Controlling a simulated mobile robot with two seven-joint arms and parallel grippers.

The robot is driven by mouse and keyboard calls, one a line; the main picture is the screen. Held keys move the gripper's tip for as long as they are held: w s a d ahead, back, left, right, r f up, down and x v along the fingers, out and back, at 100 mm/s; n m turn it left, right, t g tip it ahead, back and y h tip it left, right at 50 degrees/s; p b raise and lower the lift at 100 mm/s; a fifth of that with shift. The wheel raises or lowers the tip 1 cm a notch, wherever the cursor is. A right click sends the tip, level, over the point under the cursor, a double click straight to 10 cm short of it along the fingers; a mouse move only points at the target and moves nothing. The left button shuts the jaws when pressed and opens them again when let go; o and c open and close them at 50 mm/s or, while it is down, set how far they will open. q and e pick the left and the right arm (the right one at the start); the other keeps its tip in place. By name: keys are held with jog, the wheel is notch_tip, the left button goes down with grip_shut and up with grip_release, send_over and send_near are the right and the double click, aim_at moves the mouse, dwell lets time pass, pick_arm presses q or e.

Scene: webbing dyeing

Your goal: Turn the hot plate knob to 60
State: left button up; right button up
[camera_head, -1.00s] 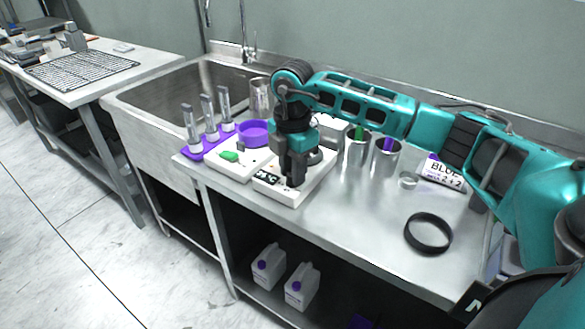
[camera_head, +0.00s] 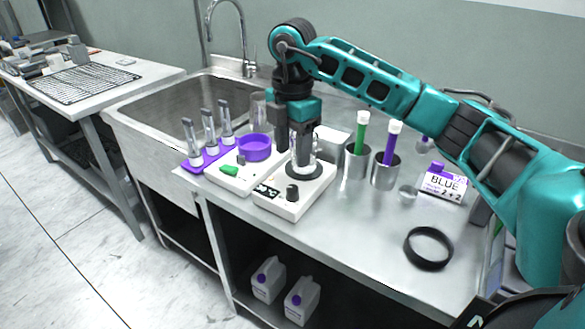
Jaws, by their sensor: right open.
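The white hot plate (camera_head: 312,197) stands on the steel table, with a dark round heating surface (camera_head: 304,171) on top. Its black knob (camera_head: 292,193) is on the front right, uncovered, and its small dark display (camera_head: 267,191) is left of the knob. The display's digits are too small to read surely. My right gripper (camera_head: 291,148) points down, open and empty, above and behind the knob, apart from it. Its fingers hide part of a clear glass vessel that appears to stand on the heating surface. My left gripper is not in view.
Left of the hot plate is a white device with a green knob (camera_head: 229,171) and a purple dish (camera_head: 254,148). A purple rack (camera_head: 193,166) holds several tools. Steel cups (camera_head: 356,167) with coloured tubes stand right. A black ring (camera_head: 428,249) lies in free table space.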

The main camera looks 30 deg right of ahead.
notch_tip(320, 180, up, 4)
jog(key=shift+f, duration=0.15)
dwell(0.6)
